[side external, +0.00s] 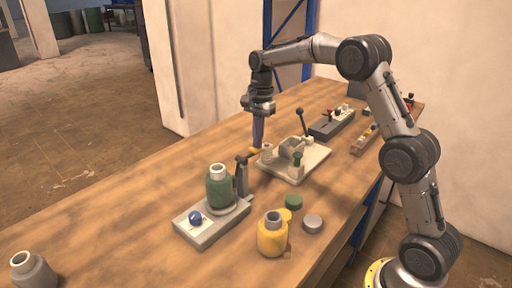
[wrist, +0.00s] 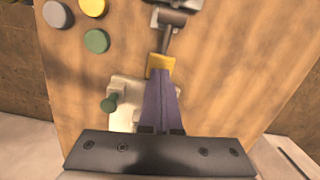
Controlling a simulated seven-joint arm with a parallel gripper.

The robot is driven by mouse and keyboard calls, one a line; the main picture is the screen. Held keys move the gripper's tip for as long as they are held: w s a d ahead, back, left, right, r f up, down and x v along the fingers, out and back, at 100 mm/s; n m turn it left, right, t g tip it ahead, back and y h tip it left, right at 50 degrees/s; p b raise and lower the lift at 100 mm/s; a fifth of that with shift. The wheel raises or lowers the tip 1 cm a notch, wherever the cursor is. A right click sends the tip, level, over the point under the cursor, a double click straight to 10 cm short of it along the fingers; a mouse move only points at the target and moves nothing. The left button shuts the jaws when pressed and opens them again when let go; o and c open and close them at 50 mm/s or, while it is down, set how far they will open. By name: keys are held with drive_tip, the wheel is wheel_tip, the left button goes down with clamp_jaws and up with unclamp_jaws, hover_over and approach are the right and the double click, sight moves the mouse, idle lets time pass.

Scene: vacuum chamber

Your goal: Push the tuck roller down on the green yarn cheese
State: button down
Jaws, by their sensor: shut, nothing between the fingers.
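The green yarn cheese (side external: 220,188) stands upright on a grey base with a blue knob (side external: 196,218) in the side view. Beside it stands a dark grey post (side external: 242,178). A dark arm with a yellow end piece (side external: 257,150), apparently the tuck roller's lever, reaches from the post's top away from the cheese. In the wrist view the yellow end (wrist: 160,62) lies at the tips of my purple fingers. My gripper (side external: 258,144) points down, shut and empty, at this yellow end. I cannot tell whether they touch. The cheese is not clearly visible in the wrist view.
A pale plate (side external: 310,165) with a green knob and a black lever stands behind my gripper, right of it. Green, yellow and grey discs (side external: 313,224) and a yellow yarn cheese (side external: 272,236) stand near the front. A grey cheese (side external: 33,272) is far left.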

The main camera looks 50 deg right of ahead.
drive_tip(key=shift+s+a+f, duration=0.1)
drive_tip(key=shift+f, duration=0.85)
drive_tip(key=shift+s+a+f, duration=0.1)
drive_tip(key=shift+f, duration=0.8)
drive_tip(key=d+r, duration=0.2)
drive_tip(key=r, duration=0.5)
drive_tip(key=d+r, duration=0.2)
drive_tip(key=r, duration=0.6)
drive_tip(key=shift+w+d, duration=0.35)
drive_tip(key=shift+w, duration=0.05)
